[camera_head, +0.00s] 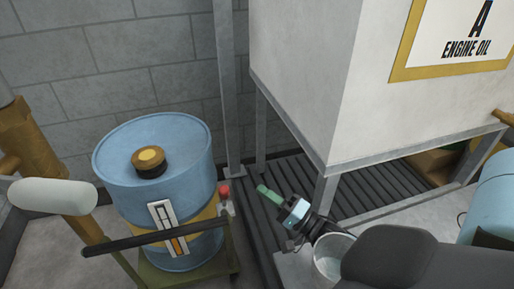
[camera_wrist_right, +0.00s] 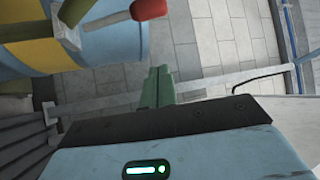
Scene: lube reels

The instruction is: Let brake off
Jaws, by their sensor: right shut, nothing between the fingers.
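A lever with a red knob (camera_head: 224,191) stands at the right side of a low green drum trolley (camera_head: 195,274). The lever's red grip (camera_wrist_right: 148,9) also shows at the top of the right wrist view. I take it for the brake. My right gripper (camera_head: 264,192) has green fingers, shut and empty, a little to the right of the knob and apart from it. The fingers also show together in the wrist view (camera_wrist_right: 157,84), below the red grip. My left gripper is not in view.
A blue drum (camera_head: 125,195) with a yellow band rides on the trolley. The trolley's black handle bar (camera_head: 155,235) crosses in front. A white engine oil tank (camera_head: 310,75) on metal legs stands right, above dark slatted grating (camera_head: 345,205). A block wall (camera_head: 110,60) closes the back.

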